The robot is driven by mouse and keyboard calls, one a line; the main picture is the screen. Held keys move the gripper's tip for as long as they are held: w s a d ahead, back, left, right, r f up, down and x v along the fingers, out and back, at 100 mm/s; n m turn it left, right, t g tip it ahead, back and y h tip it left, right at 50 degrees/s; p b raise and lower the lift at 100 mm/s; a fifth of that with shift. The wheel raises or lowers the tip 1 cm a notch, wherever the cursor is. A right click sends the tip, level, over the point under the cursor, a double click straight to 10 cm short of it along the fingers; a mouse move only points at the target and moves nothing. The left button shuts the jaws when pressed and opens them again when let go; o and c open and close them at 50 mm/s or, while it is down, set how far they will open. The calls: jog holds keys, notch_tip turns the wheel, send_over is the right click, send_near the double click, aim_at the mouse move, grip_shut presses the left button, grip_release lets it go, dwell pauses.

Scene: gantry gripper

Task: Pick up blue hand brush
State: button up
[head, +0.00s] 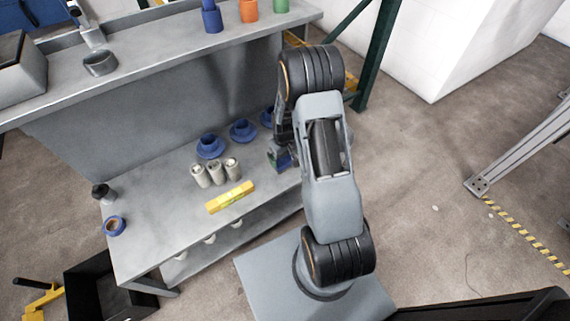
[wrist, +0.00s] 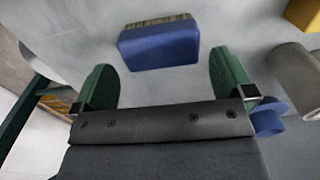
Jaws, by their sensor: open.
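The blue hand brush (wrist: 158,46) shows in the wrist view, lying on the grey bench surface with its tan bristles towards the top of the picture. My gripper (wrist: 163,78) is open, with its two green fingers wide apart and nothing between them. The brush is just beyond the fingertips, roughly centred between them and apart from both. In the head view my arm hides most of my gripper at the right end of the bench. A small blue patch shows there beside it, but I cannot tell whether it is the brush.
On the grey bench (head: 150,225) are several blue cups on saucers (head: 210,147), pale cylinders (head: 217,173), a yellow level (head: 230,197) and a blue tape roll (head: 115,226). A raised shelf (head: 160,50) runs behind.

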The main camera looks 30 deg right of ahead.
aim_at(284, 160)
notch_tip(284, 160, down, 5)
jog(key=shift+r+b, duration=0.1)
jog(key=shift+b, duration=0.55)
jog(key=shift+r, duration=0.1)
jog(key=c, duration=0.7)
jog(key=shift+o, duration=0.2)
jog(key=shift+r, duration=0.1)
